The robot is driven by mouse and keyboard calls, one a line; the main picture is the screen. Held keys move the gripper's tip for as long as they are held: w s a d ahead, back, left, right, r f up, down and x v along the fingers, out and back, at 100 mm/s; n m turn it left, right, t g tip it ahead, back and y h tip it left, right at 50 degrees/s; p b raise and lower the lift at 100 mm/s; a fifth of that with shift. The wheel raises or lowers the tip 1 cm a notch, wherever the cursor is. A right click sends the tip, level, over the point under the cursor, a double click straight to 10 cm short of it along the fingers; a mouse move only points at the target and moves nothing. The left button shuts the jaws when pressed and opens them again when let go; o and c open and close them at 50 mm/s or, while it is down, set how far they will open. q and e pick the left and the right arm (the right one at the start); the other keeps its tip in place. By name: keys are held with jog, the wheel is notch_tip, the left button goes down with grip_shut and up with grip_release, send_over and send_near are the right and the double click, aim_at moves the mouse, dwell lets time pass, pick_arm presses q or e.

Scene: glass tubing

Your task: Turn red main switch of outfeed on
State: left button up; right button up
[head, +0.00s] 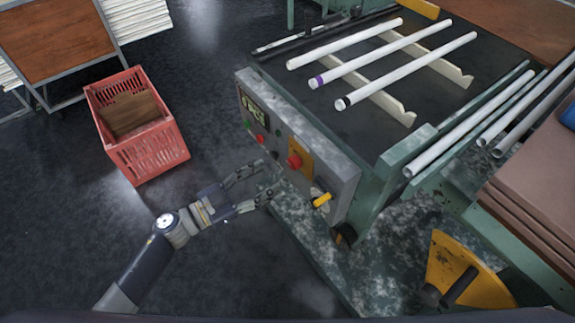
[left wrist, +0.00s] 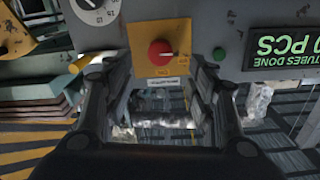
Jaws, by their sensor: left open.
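The red main switch (head: 294,161) is a round red knob on a yellow plate (head: 303,167) on the grey front panel of the machine. In the left wrist view the red knob (left wrist: 160,52) shows with a pale mark pointing to the picture's right. The plate's small lettering is too small to read. My left gripper (head: 264,182) is open and empty, in front of the panel and apart from the knob. In the left wrist view its two fingers (left wrist: 158,76) stand either side of the knob and plate, with the knob beyond them.
Several glass tubes (head: 365,66) lie on the machine's top. A red crate (head: 146,150) stands on the floor at left. Open floor lies around my left arm.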

aim_at(290, 165)
pick_arm(q)
jog(key=x, duration=0.8)
jog(key=shift+w, duration=0.15)
jog(key=c, duration=1.1)
